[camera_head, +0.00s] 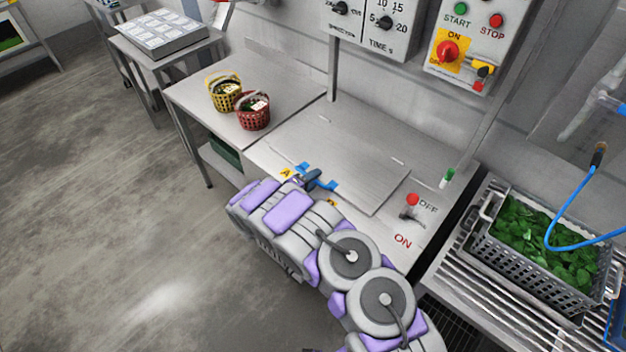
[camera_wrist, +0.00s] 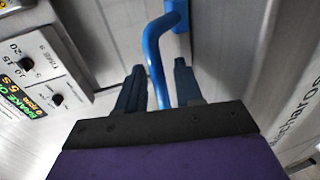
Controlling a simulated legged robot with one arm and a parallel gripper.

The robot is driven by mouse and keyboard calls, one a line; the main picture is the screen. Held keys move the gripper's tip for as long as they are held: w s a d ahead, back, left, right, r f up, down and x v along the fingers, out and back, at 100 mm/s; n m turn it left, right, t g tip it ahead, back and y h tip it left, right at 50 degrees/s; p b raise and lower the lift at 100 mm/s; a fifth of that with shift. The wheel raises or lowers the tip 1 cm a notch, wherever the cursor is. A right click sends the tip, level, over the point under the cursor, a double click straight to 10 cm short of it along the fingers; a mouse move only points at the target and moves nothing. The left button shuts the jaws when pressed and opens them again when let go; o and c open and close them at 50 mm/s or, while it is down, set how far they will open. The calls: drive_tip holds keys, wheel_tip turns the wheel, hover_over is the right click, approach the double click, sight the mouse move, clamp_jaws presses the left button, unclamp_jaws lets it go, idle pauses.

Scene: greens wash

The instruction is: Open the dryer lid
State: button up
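The dryer lid (camera_head: 350,155) is a flat grey metal panel, lying level with the dryer top (camera_head: 395,140) in the head view. A blue handle (camera_head: 331,185) is at its near left edge, partly hidden by my gripper (camera_head: 312,178). In the wrist view, the blue bar of the handle (camera_wrist: 155,55) runs down between the two dark fingers of my gripper (camera_wrist: 159,88). The fingers stand apart, one on each side of the bar, with a small gap visible. The lower end of the bar is hidden behind the gripper body.
A yellow basket (camera_head: 223,93) and a red basket (camera_head: 252,110) stand on the table at left. A red-knobbed ON/OFF lever (camera_head: 412,201) sits right of the lid. A crate of greens (camera_head: 487,245) is at right. Control boxes (camera_head: 475,40) hang above.

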drive_tip(key=shift+w+f, duration=0.1)
drive_tip(key=shift+w, duration=0.1)
drive_tip(key=shift+a, duration=0.5)
drive_tip(key=shift+c, duration=0.4)
drive_tip(key=shift+d, duration=0.4)
clamp_jaws()
